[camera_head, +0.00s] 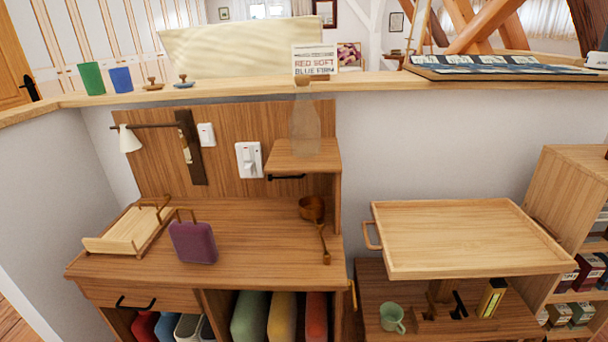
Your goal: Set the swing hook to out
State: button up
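I cannot tell for certain which part is the swing hook. A small brass-coloured piece (353,297) hangs at the right side of the desk, just below the top, and is too small to read its position. A dark swing arm (155,126) reaches left from a dark wooden wall plate (190,148) and carries a white lamp shade (129,139). A black bar (287,177) sits under the front edge of the small wall shelf (300,156). My gripper is not in view.
At right, a handled tray (460,235) sits above a lower shelf with a green mug (391,317).

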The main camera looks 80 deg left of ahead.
aim_at(270, 177)
jog(key=u, duration=2.25)
